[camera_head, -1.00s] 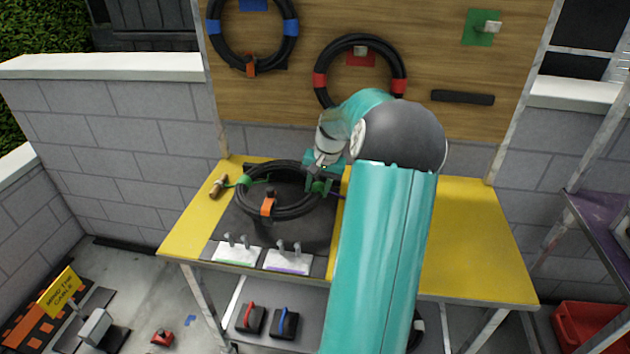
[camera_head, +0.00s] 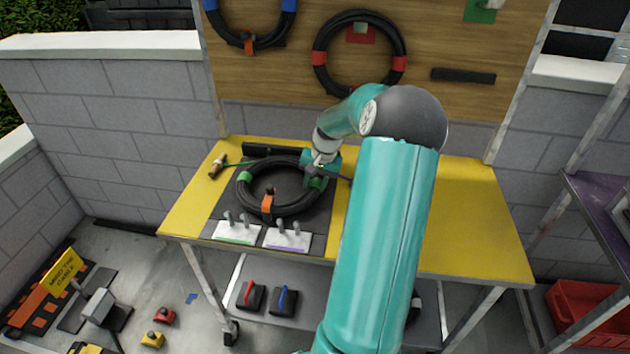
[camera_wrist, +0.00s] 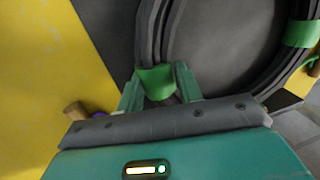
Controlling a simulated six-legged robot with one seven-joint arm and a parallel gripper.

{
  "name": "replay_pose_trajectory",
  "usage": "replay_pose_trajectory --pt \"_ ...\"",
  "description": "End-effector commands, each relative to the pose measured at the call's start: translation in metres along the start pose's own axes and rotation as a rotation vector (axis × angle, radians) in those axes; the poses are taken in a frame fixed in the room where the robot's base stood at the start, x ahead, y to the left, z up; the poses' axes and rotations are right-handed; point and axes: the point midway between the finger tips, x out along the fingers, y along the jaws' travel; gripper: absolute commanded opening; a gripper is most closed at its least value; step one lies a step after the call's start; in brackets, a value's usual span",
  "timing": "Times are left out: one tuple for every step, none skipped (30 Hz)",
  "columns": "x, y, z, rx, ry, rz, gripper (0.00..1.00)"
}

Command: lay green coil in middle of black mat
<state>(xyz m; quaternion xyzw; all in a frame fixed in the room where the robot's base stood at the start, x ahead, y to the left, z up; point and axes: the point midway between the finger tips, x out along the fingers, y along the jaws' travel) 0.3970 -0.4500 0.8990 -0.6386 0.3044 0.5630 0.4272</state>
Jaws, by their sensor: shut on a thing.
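The green coil (camera_head: 247,202), a black cable ring with green bands and an orange clip (camera_head: 267,203), lies over the black mat (camera_head: 222,209) on the left part of the yellow table. My gripper (camera_head: 318,182) is at the ring's right side, shut on it at a green band. In the wrist view my gripper (camera_wrist: 160,88) has its two fingers on either side of the green band of the coil (camera_wrist: 156,78). The coil looks flat and close to the mat; I cannot tell whether it touches.
Two white plates with grey pegs (camera_head: 238,233) stand at the mat's front edge. A brass-ended piece (camera_head: 217,166) lies at the left and a black bar (camera_head: 270,150) at the back. A red-banded coil (camera_head: 359,53) hangs on the board. The table's right side is clear.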

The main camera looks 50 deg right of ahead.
Motion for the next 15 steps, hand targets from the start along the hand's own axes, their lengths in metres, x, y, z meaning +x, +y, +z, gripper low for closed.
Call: replay_pose_trajectory --pt "-0.0014 -0.0015 -0.0008 -0.001 0.003 -0.002 0.0" --pt "-0.0014 -0.0015 -0.0007 -0.001 0.003 -0.002 0.0" --pt "-0.0014 -0.0015 -0.0007 -0.001 0.003 -0.002 0.0" --pt "-0.0014 -0.0015 -0.0007 -0.001 0.003 -0.002 0.0" --pt "-0.0014 -0.0015 -0.0006 -0.001 0.003 -0.002 0.4" --pt "-0.0013 -0.0015 -0.0006 -0.001 0.003 -0.002 0.48" --pt "-0.0012 -0.0015 -0.0005 -0.001 0.002 -0.002 0.54" --pt "-0.0011 -0.0014 -0.0004 -0.001 0.002 -0.002 0.59" --pt "-0.001 -0.0013 -0.0003 -0.001 0.002 -0.001 0.61" --pt "-0.0009 -0.0012 -0.0002 -0.001 0.001 -0.001 0.61" --pt "-0.0008 -0.0011 -0.0002 -0.001 0.001 -0.001 0.61" --pt "-0.0007 -0.0009 -0.0001 -0.001 0.001 -0.001 0.61" --pt "-0.0006 -0.0009 -0.0001 -0.001 0.001 -0.001 0.61" --pt "-0.0005 -0.0008 0.0 -0.001 0.0 -0.001 0.61" --pt "0.0013 0.0005 0.0011 -0.001 -0.004 0.002 0.61"
